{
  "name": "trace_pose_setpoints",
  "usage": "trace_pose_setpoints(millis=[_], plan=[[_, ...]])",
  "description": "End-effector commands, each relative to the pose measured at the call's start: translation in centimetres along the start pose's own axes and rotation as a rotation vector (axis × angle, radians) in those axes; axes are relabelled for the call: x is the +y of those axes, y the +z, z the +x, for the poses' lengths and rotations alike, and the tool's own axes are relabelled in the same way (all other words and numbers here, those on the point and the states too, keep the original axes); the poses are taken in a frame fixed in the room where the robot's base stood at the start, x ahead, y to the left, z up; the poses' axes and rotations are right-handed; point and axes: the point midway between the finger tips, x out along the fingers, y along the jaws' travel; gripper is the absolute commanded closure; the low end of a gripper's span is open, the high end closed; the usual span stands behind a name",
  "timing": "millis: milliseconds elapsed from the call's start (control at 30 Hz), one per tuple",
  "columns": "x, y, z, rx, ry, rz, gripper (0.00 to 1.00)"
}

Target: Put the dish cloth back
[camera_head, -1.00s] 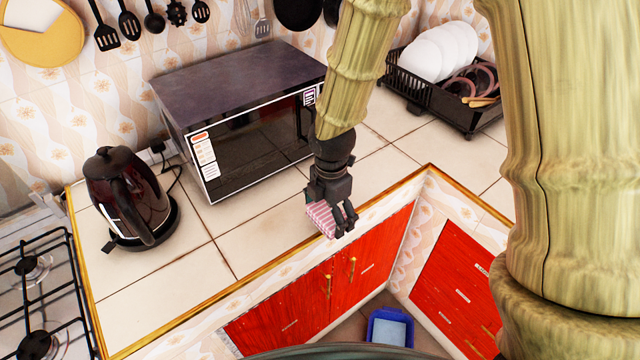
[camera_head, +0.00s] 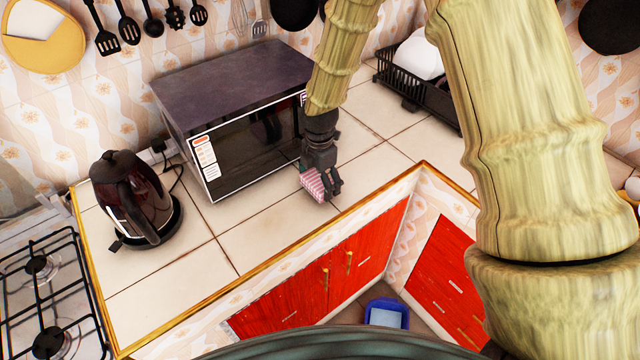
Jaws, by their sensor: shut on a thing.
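The dish cloth (camera_head: 312,184) is a small folded pink-and-white striped bundle. My gripper (camera_head: 324,190) is shut on it, with the dark fingers pointing down and the cloth showing at their left side. The cloth is over the tiled counter, in front of the right part of the microwave (camera_head: 245,150). I cannot tell whether it touches the counter. The fingers hide part of the cloth.
A dark kettle (camera_head: 135,200) stands left of the microwave, beside a gas stove (camera_head: 45,290). A black dish rack (camera_head: 425,95) with white plates is at the back right, partly behind my arm. The counter's front left is clear. A blue bin (camera_head: 388,312) is on the floor below.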

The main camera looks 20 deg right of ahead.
Motion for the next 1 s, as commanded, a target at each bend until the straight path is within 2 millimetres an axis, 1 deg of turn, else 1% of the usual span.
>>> trace_pose_setpoints(millis=[233, 600, 633, 667, 1000], plan=[[0.0, 0.0, 2.0, 0.0, -0.001, 0.001, 0.37], [-0.1, 0.0, 2.5, 0.0, 0.0, 0.0, 0.37], [0.0, 0.0, 2.4, 0.0, 0.0, 0.0, 0.06], [0.0, 0.0, 2.4, 0.0, 0.0, 0.0, 0.01], [0.0, 0.0, 2.4, 0.0, 0.0, 0.0, 0.0]])
